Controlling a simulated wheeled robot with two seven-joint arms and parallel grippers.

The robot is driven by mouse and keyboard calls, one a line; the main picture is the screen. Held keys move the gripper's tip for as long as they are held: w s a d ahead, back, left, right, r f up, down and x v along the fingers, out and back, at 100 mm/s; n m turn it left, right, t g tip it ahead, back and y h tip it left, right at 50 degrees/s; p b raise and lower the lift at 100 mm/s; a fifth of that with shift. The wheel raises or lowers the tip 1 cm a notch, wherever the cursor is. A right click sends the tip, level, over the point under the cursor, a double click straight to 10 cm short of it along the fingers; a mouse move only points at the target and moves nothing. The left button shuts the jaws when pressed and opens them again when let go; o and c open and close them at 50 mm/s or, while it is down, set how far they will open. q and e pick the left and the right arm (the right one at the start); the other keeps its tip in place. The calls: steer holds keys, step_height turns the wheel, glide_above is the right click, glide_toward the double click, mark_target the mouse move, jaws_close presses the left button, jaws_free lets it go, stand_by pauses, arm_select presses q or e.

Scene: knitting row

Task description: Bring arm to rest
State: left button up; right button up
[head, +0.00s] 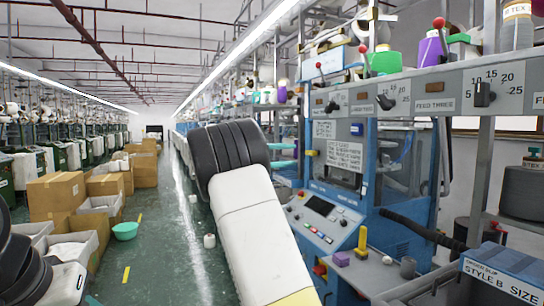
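My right arm (262,235) is raised in the middle of the head view. Its black ribbed joint (230,152) is at the top, and a white link runs down to the bottom edge. No fingertips can be made out on it, so I cannot tell whether that gripper is open or shut, or whether it holds anything. Part of my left arm (58,285), black ribbed joints and a white link, shows at the lower left corner. My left gripper is not visible.
A blue knitting machine with a control panel (325,220) stands close on the right. A grey bin (470,290) is at the lower right. The green aisle floor (160,265) between is mostly clear.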

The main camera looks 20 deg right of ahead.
steer(key=s+d+f+y, duration=0.2)
steer(key=s+f+y, duration=0.8)
steer(key=s+f, duration=0.35)
steer(key=s+a+f+t+y, duration=0.2)
steer(key=s+a+y, duration=0.3)
steer(key=s+a, duration=0.5)
steer(key=s+a+f+t+y, duration=0.3)
steer(key=s+a+y, duration=0.2)
steer(key=s+a, duration=0.5)
steer(key=shift+a+f, duration=0.2)
steer(key=shift+f, duration=0.2)
steer(key=shift+s, duration=0.1)
